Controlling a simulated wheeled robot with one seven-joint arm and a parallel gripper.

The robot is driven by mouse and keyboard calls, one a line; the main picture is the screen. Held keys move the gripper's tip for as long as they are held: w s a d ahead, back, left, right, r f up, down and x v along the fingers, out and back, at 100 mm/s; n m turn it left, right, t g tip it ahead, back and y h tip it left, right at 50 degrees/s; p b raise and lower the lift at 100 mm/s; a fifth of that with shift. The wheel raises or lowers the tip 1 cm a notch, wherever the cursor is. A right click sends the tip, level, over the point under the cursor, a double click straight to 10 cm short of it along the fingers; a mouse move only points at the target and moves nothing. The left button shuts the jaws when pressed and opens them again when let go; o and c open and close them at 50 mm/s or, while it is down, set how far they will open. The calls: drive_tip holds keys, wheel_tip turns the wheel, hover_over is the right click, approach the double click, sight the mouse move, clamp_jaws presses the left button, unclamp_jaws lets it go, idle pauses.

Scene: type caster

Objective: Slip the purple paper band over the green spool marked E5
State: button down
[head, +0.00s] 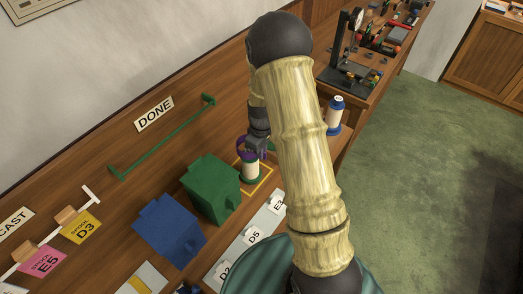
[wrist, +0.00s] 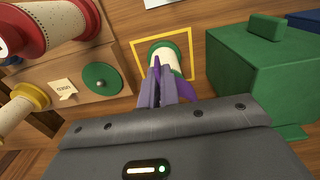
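A green-flanged spool with a pale core (head: 250,171) stands inside a yellow square outline on the wooden bench. It also shows in the wrist view (wrist: 168,52), just beyond my fingertips. No E5 mark is readable on it. The purple paper band (head: 242,149) is at my gripper (head: 256,148), close to the top of the spool. In the wrist view, the purple band (wrist: 184,91) shows on both sides of my gripper (wrist: 157,80), whose fingers look shut on it. The fingers hide part of the band and spool, so I cannot tell whether the band encircles the spool.
A green box (head: 211,190) stands close left of the spool, with a blue box (head: 168,228) farther left. A blue-and-white spool (head: 334,117) stands to the right. A pink card reading E5 (head: 43,262) and a yellow D3 card (head: 81,227) are at the left.

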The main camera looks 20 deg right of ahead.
drive_tip(key=shift+f+b, duration=1.05)
drive_tip(key=shift+f, duration=0.5)
drive_tip(key=c, duration=1.6)
unclamp_jaws()
drive_tip(key=shift+o, duration=0.2)
drive_tip(key=shift+r, duration=0.15)
drive_tip(key=shift+r+p, duration=2.15)
drive_tip(key=shift+r, duration=0.75)
